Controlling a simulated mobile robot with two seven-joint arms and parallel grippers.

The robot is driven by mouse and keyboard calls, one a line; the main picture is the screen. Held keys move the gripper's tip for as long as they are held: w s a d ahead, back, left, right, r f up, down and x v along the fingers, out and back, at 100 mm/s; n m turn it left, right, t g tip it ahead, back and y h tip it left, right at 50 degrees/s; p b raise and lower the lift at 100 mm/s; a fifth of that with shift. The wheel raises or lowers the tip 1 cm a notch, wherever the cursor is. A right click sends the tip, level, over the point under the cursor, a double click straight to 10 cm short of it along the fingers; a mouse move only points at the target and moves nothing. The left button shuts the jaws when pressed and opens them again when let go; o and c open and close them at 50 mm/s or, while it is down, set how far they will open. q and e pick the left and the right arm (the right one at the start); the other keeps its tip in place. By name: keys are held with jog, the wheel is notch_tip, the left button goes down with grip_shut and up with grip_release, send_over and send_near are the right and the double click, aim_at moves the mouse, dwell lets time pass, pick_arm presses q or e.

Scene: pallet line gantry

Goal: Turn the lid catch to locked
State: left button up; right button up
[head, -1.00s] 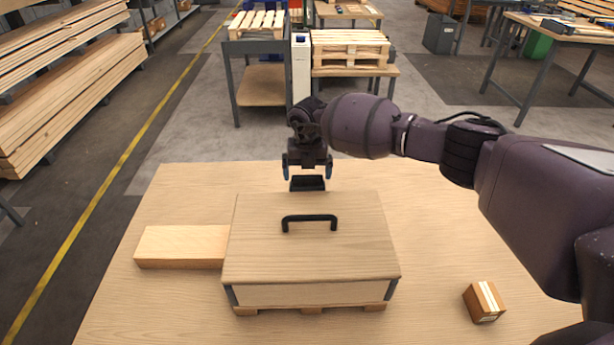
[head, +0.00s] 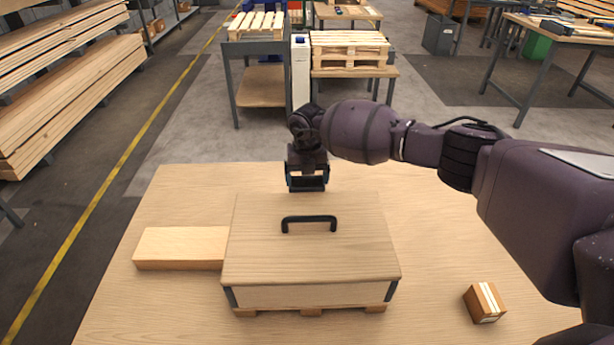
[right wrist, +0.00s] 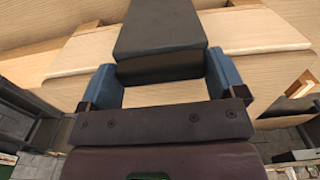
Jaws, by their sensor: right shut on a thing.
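A pale wooden box with a flat lid (head: 310,255) stands on the table, with a black bar handle (head: 309,222) on top. The lid catch shows as a dark block (right wrist: 160,30) in the right wrist view. My right gripper (head: 307,182) is at the box's far edge, behind the handle. Its blue fingers (right wrist: 162,68) sit on either side of the dark block and are shut on it. In the head view the box and gripper mostly hide the catch, and I cannot tell its locked or unlocked position. My left gripper is not in view.
A wooden block (head: 180,247) lies against the box's left side. A small cardboard carton (head: 485,302) sits at the right on the table (head: 430,240). The table is clear between box and carton. Behind stand a trolley and pallets (head: 349,48).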

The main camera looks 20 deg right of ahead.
jog(key=n, duration=0.3)
jog(key=n+b, duration=0.1)
jog(key=n, duration=0.4)
jog(key=shift+n, duration=0.3)
jog(key=n+b, duration=0.1)
jog(key=n, duration=0.3)
jog(key=shift+n, duration=0.3)
jog(key=shift+n+b, duration=0.45)
jog(key=shift+n, duration=0.35)
jog(key=shift+n+b, duration=0.3)
jog(key=shift+n, duration=0.8)
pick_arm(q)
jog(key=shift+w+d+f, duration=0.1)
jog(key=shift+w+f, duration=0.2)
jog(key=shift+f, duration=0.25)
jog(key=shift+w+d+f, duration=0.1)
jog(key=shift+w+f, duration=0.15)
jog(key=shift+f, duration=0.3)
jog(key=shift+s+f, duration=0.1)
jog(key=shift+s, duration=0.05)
pick_arm(e)
jog(key=shift+n, duration=0.4)
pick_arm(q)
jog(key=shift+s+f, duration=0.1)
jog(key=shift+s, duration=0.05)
